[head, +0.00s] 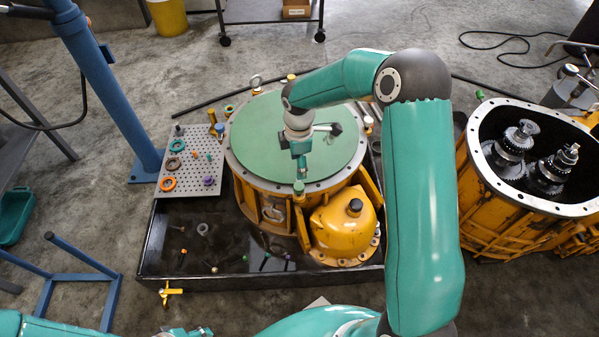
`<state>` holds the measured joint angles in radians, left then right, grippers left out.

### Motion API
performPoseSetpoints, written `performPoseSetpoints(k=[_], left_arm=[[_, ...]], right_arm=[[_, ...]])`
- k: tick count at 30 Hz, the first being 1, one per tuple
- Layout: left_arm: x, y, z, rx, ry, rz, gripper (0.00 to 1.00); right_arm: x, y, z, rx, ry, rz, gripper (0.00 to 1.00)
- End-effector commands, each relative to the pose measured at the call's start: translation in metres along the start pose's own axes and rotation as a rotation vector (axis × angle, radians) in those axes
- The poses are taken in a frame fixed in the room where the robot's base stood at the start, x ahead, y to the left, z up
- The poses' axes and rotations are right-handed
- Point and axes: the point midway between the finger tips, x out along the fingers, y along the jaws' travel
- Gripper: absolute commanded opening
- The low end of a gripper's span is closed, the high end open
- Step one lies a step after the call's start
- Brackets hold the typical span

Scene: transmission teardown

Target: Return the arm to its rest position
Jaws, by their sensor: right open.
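My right arm reaches in from the lower right and bends over the large yellow transmission housing (285,205). My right gripper (301,170) hangs over the front part of the housing's round green top (262,128). It is open, and I see nothing held in it. Its fingers are small and seen from above, so its height over the top is hard to judge. My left arm shows at the bottom left edge. A teal and grey piece at the bottom edge seems to be my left gripper (190,332), mostly cut off, so its jaws cannot be read.
The housing stands in a black tray (160,235) with small loose parts. A yellow dome cover (343,228) sits at its front right. A perforated grey plate (190,150) holds rings at left. An open yellow case with gears (500,205) stands at right. A blue post (110,85) rises at left.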

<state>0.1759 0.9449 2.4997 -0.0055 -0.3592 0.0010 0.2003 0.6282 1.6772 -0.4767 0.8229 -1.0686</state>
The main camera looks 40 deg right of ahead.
Motion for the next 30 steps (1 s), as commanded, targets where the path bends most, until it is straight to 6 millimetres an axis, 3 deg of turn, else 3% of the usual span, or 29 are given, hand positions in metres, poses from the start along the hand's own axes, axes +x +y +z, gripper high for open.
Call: performPoseSetpoints(k=[7,20,23,26,30], left_arm=[[0.000,0.000,0.000,0.000,0.000,0.000,0.40],[0.001,0.000,0.000,0.000,0.000,0.000,0.40],[0.001,0.000,0.000,0.000,0.000,0.000,0.40],[0.001,0.000,0.000,0.000,0.000,0.000,0.40],[0.001,0.000,0.000,0.000,0.000,0.000,0.40]], right_arm=[[-0.014,-0.001,0.000,-0.001,0.000,-0.001,0.60],[-0.013,-0.001,0.000,-0.001,0.000,-0.002,0.60],[-0.005,-0.004,-0.003,-0.009,-0.003,-0.019,0.60],[0.015,-0.022,-0.009,-0.031,-0.012,-0.077,0.60],[0.060,-0.079,-0.026,-0.057,0.004,-0.218,0.60]])
